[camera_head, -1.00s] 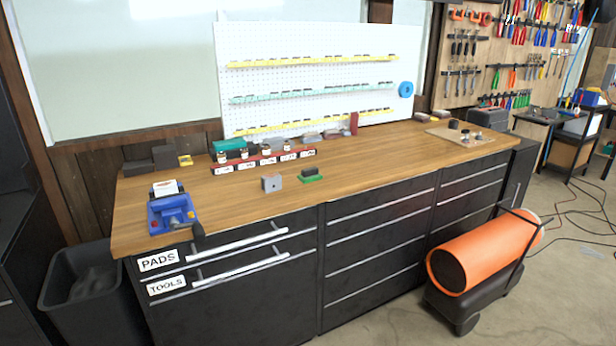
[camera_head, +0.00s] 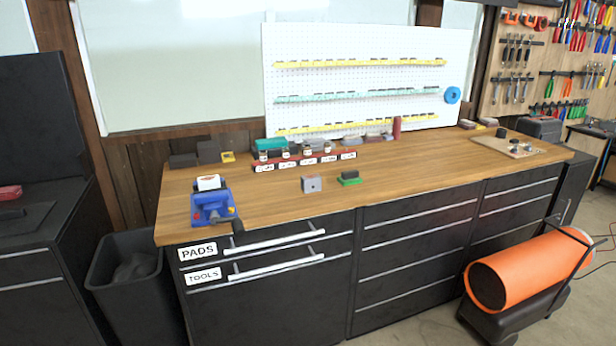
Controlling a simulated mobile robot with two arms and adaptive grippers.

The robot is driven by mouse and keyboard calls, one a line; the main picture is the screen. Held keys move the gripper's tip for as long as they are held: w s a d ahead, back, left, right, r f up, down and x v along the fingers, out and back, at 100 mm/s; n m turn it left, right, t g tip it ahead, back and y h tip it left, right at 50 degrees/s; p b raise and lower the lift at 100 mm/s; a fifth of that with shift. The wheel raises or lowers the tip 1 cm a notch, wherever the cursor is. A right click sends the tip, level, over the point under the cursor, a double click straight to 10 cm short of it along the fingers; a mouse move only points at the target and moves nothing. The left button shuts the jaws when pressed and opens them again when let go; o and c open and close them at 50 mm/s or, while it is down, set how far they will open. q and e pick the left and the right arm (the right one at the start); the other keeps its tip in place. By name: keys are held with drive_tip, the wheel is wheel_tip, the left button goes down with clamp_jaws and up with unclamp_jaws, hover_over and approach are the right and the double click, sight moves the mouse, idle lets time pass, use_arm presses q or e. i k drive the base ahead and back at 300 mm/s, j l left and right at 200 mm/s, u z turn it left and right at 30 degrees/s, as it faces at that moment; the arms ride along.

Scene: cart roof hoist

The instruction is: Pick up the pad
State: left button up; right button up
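Neither of my grippers shows. No item is plainly marked as the pad. A drawer labelled PADS (camera_head: 198,251) is at the top left of the black workbench cabinet, and it is shut. A small black block on a green base (camera_head: 349,178) sits on the wooden bench top, to the right of a small grey block (camera_head: 311,184). I cannot tell whether either is the pad. A red object (camera_head: 9,192) lies on a black cabinet at the far left, too small to identify.
A blue device (camera_head: 212,207) stands on the bench's left front corner. A row of small bottles (camera_head: 308,152) on a red rack stands further back. A black bin (camera_head: 127,270) is left of the bench. An orange heater (camera_head: 528,272) stands on the floor at right. The bench's middle right is clear.

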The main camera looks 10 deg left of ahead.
sight(350, 177)
drive_tip(key=i+l+u, duration=0.1)
drive_tip(key=u, duration=0.35)
drive_tip(key=i+l+u, duration=0.1)
drive_tip(key=u, duration=0.35)
drive_tip(key=l+u, duration=0.3)
drive_tip(key=u, duration=0.15)
